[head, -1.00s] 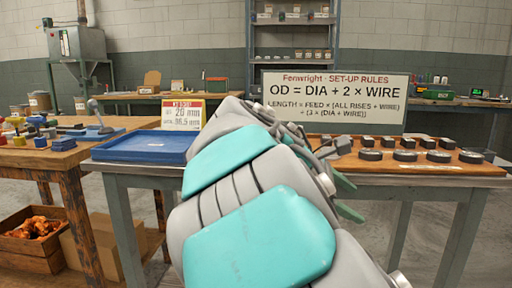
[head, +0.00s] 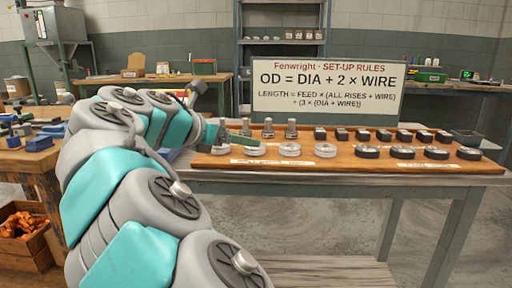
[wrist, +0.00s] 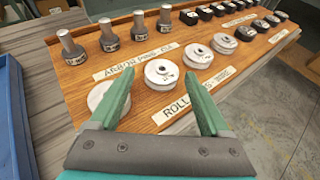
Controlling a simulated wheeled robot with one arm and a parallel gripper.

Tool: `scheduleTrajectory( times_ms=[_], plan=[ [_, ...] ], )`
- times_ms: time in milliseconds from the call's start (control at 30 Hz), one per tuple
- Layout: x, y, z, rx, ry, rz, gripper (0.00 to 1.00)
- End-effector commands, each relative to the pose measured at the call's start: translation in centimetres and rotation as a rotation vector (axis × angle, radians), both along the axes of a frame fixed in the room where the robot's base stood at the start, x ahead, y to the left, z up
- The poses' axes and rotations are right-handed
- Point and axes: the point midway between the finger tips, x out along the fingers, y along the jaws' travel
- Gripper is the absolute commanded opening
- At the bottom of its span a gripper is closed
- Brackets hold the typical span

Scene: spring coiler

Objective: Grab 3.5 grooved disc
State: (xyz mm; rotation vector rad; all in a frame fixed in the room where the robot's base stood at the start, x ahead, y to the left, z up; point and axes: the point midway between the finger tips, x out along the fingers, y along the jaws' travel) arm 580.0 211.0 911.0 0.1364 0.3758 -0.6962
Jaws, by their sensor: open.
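Light grey grooved discs sit in a front row on a wooden board (head: 350,165); one (head: 289,150) and another (head: 325,150) show clearly in the head view. In the wrist view one disc (wrist: 162,73) lies between and beyond my fingertips, with others at right (wrist: 197,55) and (wrist: 225,43). A further disc (wrist: 98,93) is partly hidden behind my left finger. The marks on the discs are too small to read, so I cannot tell which is 3.5. My gripper (wrist: 158,73) is open and empty, over the board's front edge.
Grey arbor pegs (wrist: 107,35) stand behind the discs. Black discs (head: 402,152) and black blocks (head: 362,135) fill the board's right side. A rules sign (head: 325,90) stands behind. A blue tray (wrist: 12,120) is at left in the wrist view.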

Motion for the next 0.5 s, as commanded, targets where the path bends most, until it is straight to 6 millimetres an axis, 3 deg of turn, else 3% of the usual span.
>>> scheduleTrajectory(
  times_ms=[500],
  plan=[
    [3.4,-3.4,-2.6,0.002,0.0,-0.002,0.81]
  ],
)
